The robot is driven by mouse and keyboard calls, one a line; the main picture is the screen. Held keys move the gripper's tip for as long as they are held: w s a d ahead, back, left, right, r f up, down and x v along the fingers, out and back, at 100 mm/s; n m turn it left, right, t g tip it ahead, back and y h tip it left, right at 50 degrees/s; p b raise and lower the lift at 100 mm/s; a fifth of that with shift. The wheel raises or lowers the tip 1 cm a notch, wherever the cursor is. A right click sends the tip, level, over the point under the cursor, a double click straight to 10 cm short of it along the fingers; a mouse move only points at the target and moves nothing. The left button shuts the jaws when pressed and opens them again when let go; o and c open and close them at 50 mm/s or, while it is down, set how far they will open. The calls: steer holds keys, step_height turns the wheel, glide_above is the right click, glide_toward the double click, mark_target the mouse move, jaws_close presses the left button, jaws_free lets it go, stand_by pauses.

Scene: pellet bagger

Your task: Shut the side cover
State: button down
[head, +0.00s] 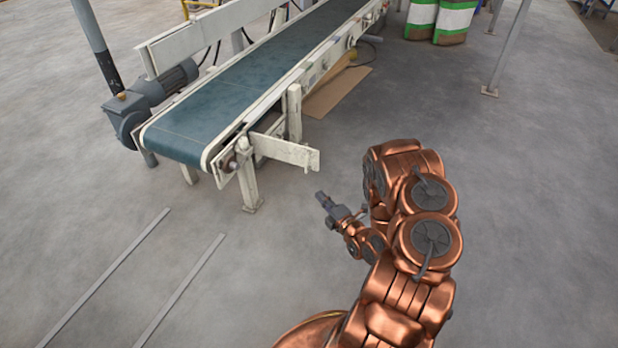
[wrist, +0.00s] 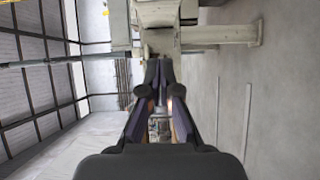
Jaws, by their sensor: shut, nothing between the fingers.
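The side cover (head: 285,151) is a long cream plate at the near end of the conveyor. It stands swung out from the frame, its free end pointing right, and exposes the roller end (head: 231,165). My gripper (head: 321,197) is just below the cover's free end in the head view, apart from it, with nothing held. In the wrist view my gripper (wrist: 158,66) has its fingertips together, pointing toward cream conveyor parts at the top; I cannot tell clearly which of these is the cover.
The conveyor (head: 240,80) has a blue belt, a grey motor (head: 155,95) on its left and a near leg (head: 248,185) below the cover. A cardboard sheet (head: 335,90) lies beyond. Two floor strips (head: 180,290) lie at left. The floor around my gripper is clear.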

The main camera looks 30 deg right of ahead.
steer(key=w+d+b, duration=0.2)
steer(key=w+d, duration=0.1)
steer(key=w, duration=0.9)
steer(key=shift+w, duration=0.35)
steer(key=shift+d+f+b, duration=0.1)
steer(key=shift+f+b, duration=0.05)
steer(key=shift+b, duration=0.2)
